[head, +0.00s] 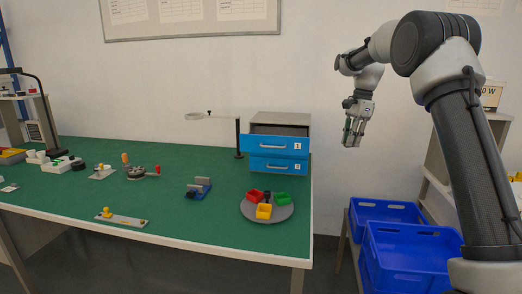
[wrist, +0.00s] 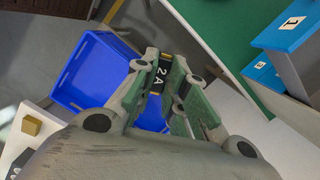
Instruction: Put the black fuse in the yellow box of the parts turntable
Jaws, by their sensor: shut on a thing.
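My gripper (head: 353,138) is raised in the air to the right of the green table, above the blue crates. In the wrist view my gripper (wrist: 165,80) is shut on the black fuse (wrist: 161,73), a dark cylinder marked "2A", held between the green-padded fingers. The parts turntable (head: 284,213) is a grey disc near the table's right front corner. It carries a yellow box (head: 263,212) at the front, a red box (head: 254,195) at the back left and a green box (head: 282,199) at the right. The fuse is well apart from the turntable.
A drawer unit with blue fronts (head: 278,154) stands behind the turntable, its upper drawer seemingly pulled out. A lamp-like stand (head: 238,139) is beside it. A grey-blue fixture (head: 199,188) lies left of the turntable. Blue crates (head: 410,255) stand right of the table.

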